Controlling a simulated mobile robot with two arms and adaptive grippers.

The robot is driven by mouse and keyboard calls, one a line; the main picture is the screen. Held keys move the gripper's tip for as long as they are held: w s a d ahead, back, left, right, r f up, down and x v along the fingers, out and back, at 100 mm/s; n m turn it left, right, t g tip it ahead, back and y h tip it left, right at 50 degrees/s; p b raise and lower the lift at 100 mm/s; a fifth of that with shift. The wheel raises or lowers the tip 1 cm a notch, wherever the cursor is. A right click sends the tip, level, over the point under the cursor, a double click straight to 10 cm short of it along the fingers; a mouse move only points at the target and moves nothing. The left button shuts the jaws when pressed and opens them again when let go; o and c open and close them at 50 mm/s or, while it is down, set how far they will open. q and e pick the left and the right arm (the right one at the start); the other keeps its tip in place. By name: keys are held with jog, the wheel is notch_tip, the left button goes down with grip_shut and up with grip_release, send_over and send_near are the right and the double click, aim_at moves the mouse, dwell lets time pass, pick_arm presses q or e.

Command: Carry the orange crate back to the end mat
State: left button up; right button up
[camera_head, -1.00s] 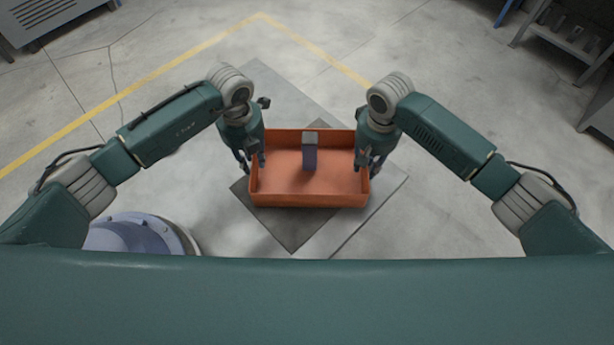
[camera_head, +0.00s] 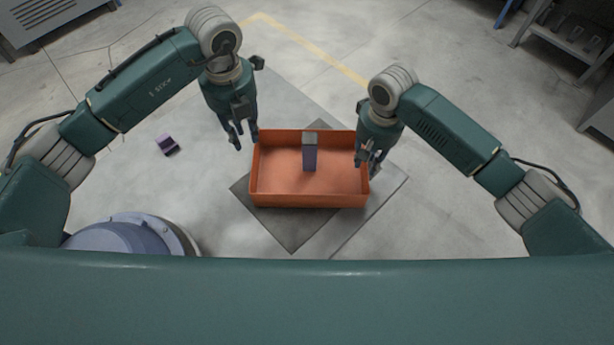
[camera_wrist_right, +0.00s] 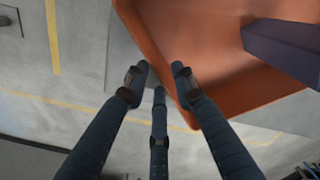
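The orange crate (camera_head: 310,201) sits on a dark grey mat (camera_head: 290,235), turned at an angle to it. An upright block (camera_head: 310,158), purple-grey with a paler top, stands in the crate; it also shows in the right wrist view (camera_wrist_right: 285,45). My left gripper (camera_head: 242,140) is open and empty, above and outside the crate's far left corner. My right gripper (camera_head: 367,160) is at the crate's right wall. In the right wrist view its fingertips (camera_wrist_right: 160,76) are apart, around the crate's rim, with no clear grip seen.
A small dark purple block (camera_head: 167,145) lies on the floor to the left. A lighter grey panel (camera_head: 350,235) lies on the floor around the mat. A yellow floor line (camera_head: 320,48) runs behind. Metal benches stand at the far corners.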

notch_tip(320, 180, up, 10)
jog(key=shift+f, duration=0.2)
jog(key=shift+f, duration=0.1)
dwell(0.5)
